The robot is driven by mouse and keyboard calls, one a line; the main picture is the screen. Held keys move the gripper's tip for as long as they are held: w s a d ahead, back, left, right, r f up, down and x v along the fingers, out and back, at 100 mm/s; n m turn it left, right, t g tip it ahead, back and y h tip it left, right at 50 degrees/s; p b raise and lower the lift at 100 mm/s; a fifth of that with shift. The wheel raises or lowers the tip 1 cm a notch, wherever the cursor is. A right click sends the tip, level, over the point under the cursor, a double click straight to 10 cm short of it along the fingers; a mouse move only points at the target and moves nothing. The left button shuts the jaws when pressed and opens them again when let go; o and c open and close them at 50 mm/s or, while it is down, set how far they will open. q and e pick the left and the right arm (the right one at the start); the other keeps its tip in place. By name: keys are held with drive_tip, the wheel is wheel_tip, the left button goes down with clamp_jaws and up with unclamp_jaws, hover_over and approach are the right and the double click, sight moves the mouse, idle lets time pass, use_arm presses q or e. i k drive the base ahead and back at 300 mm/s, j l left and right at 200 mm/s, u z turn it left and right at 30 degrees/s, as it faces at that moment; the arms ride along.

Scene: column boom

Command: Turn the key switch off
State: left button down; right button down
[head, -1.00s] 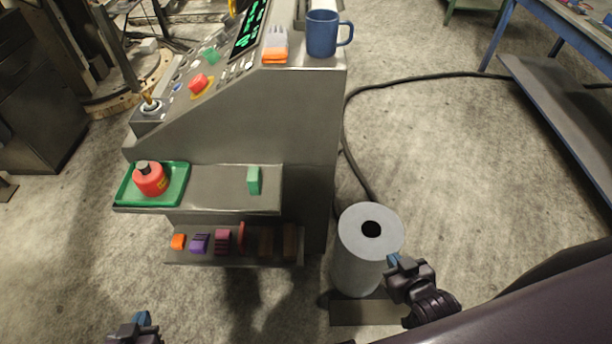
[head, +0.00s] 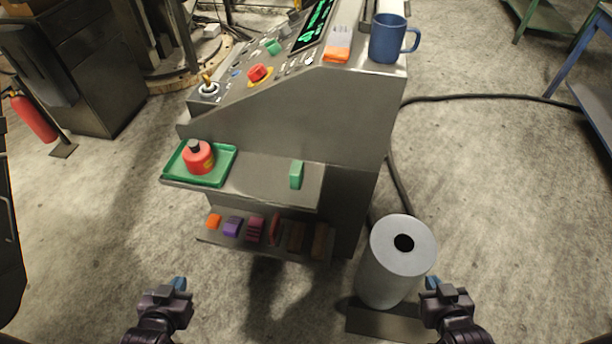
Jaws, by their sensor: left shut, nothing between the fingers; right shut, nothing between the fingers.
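A control console (head: 290,125) stands ahead of me with a sloped panel on its left side. At the panel's near left end, a small brass-coloured key-like piece (head: 207,80) stands up from a pale round collar; it looks like the key switch, but its exact turn is too small to read. A red mushroom button (head: 258,72) on a yellow base sits further along the panel. My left gripper (head: 179,285) is shut and empty at the bottom left, well apart from the console. My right gripper (head: 432,286) is shut and empty at the bottom right, beside the grey roll.
A green tray (head: 225,165) with a red bottle (head: 199,157) and a green block (head: 296,175) are on the console's shelf. A blue mug (head: 388,40) stands on top. A large grey roll (head: 398,262) stands at the right.

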sight(208, 87)
drive_tip(key=i+j, duration=0.1)
drive_tip(key=j, duration=0.3)
drive_tip(key=i+j, duration=0.1)
drive_tip(key=j, duration=0.3)
drive_tip(key=i+j, duration=0.1)
drive_tip(key=j, duration=0.35)
drive_tip(key=u, duration=0.05)
